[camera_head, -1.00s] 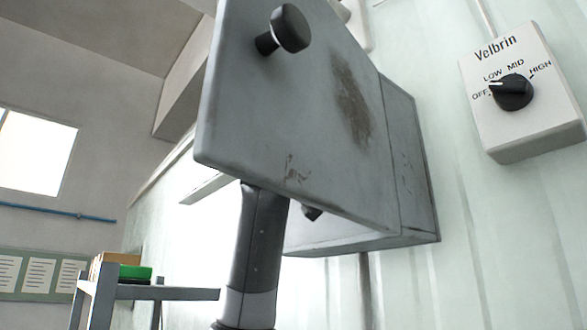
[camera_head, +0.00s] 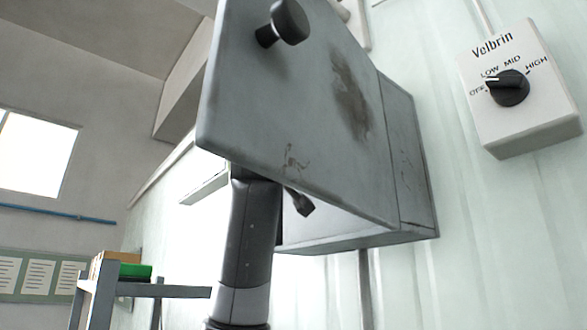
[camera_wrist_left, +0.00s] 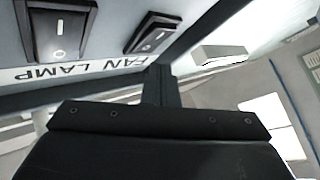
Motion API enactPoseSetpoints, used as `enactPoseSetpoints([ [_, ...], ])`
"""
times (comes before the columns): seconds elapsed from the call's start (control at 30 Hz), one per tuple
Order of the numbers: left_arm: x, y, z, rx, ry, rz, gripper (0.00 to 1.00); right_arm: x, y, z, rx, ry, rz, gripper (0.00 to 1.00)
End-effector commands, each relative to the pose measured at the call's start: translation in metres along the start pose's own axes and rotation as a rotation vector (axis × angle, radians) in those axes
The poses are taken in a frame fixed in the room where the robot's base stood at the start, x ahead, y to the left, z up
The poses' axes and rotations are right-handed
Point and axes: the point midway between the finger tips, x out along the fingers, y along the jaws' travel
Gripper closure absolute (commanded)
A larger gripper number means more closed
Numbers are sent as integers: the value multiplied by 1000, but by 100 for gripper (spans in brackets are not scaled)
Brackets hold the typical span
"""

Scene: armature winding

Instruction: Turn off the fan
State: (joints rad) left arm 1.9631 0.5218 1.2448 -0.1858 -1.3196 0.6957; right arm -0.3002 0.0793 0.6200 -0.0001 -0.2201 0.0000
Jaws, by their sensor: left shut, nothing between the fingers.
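A grey metal box (camera_head: 405,150) hangs on the wall with its door (camera_head: 290,110) open. In the left wrist view, two dark rocker switches sit above an upside-down label (camera_wrist_left: 75,68) reading FAN LAMP. The fan switch (camera_wrist_left: 153,33) is nearer the middle, on the FAN side; the lamp switch (camera_wrist_left: 62,30) is further left. Which way each is pressed is unclear. My left gripper (camera_wrist_left: 158,83) is shut and empty, its tip below the fan switch, seemingly apart from it. In the head view the door hides most of this gripper. My right gripper is out of view.
A white Velbrin dial box (camera_head: 520,120) is on the wall at right; its black knob (camera_head: 508,88) points left between OFF and LOW. The open door, with its round knob (camera_head: 288,22), stands close to my left arm. A grey rack (camera_head: 170,291) is at lower left.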

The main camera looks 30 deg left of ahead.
Motion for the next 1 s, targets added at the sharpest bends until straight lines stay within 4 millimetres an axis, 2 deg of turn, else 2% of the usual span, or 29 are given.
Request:
enactPoseSetpoints([
  [0.17,-4,-4,-2,0,1,0,100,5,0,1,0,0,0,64],
  [0.6,-34,-25,-22,-1,1,0,100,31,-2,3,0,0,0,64],
  [1.0,-35,-25,-25,0,0,0,100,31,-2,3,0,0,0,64],
])
